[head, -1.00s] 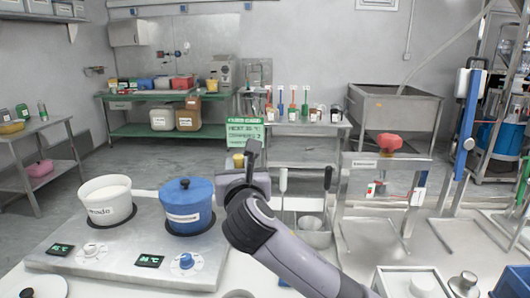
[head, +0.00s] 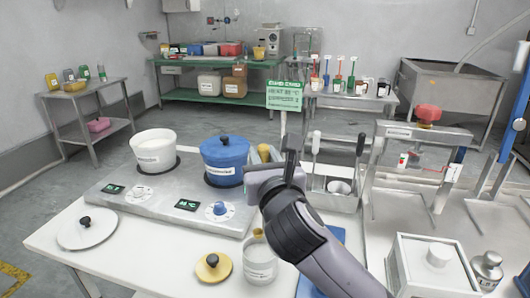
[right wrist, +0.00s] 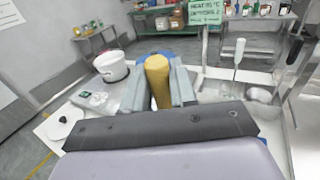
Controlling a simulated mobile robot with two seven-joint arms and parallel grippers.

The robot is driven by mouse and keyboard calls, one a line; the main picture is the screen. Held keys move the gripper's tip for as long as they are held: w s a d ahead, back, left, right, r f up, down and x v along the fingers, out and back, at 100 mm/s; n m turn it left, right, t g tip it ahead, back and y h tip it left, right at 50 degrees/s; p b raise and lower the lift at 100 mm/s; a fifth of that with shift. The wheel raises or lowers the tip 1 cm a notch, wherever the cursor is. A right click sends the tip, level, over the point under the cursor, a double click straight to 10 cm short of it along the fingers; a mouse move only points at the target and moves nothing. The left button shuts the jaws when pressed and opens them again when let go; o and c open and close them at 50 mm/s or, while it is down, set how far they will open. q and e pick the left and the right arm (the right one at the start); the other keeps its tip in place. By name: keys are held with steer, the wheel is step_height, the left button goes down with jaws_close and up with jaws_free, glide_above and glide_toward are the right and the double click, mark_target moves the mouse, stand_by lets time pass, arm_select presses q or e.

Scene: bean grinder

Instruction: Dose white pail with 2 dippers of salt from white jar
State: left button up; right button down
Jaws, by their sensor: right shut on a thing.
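The white pail (head: 154,158), with a dark label and a pale inside, stands on the left plate of the hotplate. A pale labelled jar (head: 260,264) stands open at the front of the table; I cannot tell whether it is the task's white jar. My right gripper (head: 273,174) is raised just right of the blue pot. In the right wrist view, it (right wrist: 157,92) is shut on a thick yellow handle (right wrist: 157,72), perhaps the dipper's. The handle's top also shows behind the gripper in the head view (head: 264,152); its lower end is hidden. My left gripper is out of view.
A lidded blue pot (head: 224,160) stands on the right plate of the hotplate (head: 150,205). A white lid (head: 87,229) and a yellow lid (head: 213,267) lie in front. A utensil rack (head: 335,198) stands right of my gripper, a white box (head: 432,268) at front right.

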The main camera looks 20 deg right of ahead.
steer(key=shift+f+b, duration=1.6)
steer(key=shift+b, duration=0.2)
steer(key=shift+f+b, duration=1.35)
steer(key=shift+f, duration=2.4)
steer(key=shift+r, duration=0.1)
step_height(320, 180, up, 6)
steer(key=p, duration=0.7)
steer(key=shift+r+p, duration=0.7)
steer(key=shift+r, duration=2)
